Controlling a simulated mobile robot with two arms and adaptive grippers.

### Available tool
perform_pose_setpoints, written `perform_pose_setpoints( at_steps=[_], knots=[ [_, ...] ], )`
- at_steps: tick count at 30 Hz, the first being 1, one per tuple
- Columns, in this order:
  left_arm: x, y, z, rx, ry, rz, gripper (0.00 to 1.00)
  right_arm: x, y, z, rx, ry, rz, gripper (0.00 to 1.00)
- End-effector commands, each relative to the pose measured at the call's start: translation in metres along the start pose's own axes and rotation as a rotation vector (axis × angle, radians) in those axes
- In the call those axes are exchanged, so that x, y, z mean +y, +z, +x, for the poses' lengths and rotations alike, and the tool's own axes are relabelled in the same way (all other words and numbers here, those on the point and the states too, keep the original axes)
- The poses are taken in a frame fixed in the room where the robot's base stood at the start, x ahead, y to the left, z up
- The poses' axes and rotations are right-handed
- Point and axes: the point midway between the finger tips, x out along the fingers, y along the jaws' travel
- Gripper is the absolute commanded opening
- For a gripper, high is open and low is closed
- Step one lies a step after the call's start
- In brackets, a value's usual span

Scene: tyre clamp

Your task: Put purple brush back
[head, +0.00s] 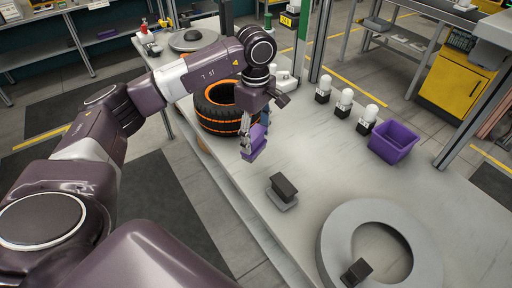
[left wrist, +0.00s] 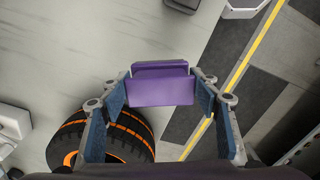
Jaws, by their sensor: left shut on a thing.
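My left gripper (head: 250,135) hangs above the grey table, in front of the orange-striped black tyre (head: 219,122). It is shut on the purple brush (head: 256,142). In the left wrist view the brush (left wrist: 160,84) sits between the two blue-padded fingers (left wrist: 160,100), and the tyre (left wrist: 128,132) shows at the lower left. The brush is clear of the tyre in the head view; its exact height above the table is hard to tell. My right gripper is not in view.
A purple open bin (head: 394,143) stands at the table's right, beside several white-topped black bottles (head: 343,101). A black block on a grey base (head: 283,190) and a large grey ring (head: 333,245) lie nearer. The table between is clear. A green post (head: 302,45) rises behind.

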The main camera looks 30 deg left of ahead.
Motion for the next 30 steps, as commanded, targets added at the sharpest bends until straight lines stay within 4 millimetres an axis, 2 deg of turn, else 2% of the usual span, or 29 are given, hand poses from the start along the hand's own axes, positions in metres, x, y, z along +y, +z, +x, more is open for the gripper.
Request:
perform_pose_setpoints(
  at_steps=[7, 14, 26, 27, 30],
  knots=[
    [0.0, 0.0, 0.024, -0.001, -0.001, 0.0, 0.29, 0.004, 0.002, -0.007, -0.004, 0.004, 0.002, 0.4],
    [0.0, 0.0, 0.055, 0.0, -0.001, 0.0, 0.29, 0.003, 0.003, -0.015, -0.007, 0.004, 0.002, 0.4],
    [0.001, 0.0, 0.063, 0.0, 0.002, 0.001, 0.29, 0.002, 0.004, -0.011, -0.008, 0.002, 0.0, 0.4],
    [0.001, 0.0, 0.064, 0.0, 0.002, 0.0, 0.58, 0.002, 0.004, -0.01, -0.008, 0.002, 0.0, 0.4],
    [0.001, 0.0, 0.063, 0.0, 0.001, 0.0, 0.69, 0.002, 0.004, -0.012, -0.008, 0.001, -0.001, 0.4]
  ],
)
